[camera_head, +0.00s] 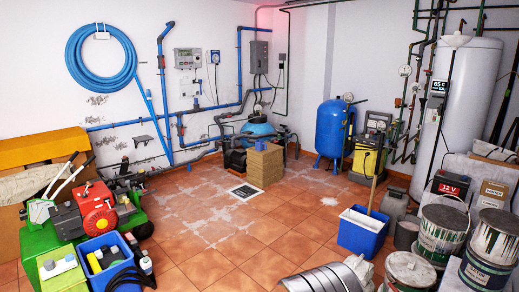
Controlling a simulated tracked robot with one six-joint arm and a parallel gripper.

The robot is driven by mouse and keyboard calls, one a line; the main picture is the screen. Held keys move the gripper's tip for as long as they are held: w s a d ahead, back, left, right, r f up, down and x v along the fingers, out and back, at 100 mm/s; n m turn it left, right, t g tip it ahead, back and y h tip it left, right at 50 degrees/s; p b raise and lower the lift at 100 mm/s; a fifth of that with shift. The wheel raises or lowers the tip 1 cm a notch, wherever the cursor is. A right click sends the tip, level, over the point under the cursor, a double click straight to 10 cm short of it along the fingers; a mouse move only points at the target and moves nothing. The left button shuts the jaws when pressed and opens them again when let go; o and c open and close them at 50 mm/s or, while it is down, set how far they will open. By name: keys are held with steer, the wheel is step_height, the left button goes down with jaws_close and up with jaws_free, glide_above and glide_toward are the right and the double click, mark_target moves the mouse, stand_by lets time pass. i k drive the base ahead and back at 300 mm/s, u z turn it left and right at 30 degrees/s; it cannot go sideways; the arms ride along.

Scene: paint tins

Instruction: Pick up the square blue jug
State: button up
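I see no thing that is plainly a square blue jug. A square blue open bucket (361,238) stands upright on the tiled floor, right of the middle. Its inside looks pale, and a wooden handle (373,194) leans up out of it. A blue crate (121,264) at the lower left holds bottles and a black hose or cable. My gripper is not in view.
Paint tins (441,229) crowd the lower right, near a grey can (393,206). A silver ribbed piece (327,279) lies at the bottom edge. A red and green machine (97,212) stands left. A blue tank (331,130) stands behind. The middle floor (235,235) is clear.

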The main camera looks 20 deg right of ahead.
mark_target(261, 145)
steer(key=z, duration=0.85)
steer(key=i, duration=3.9)
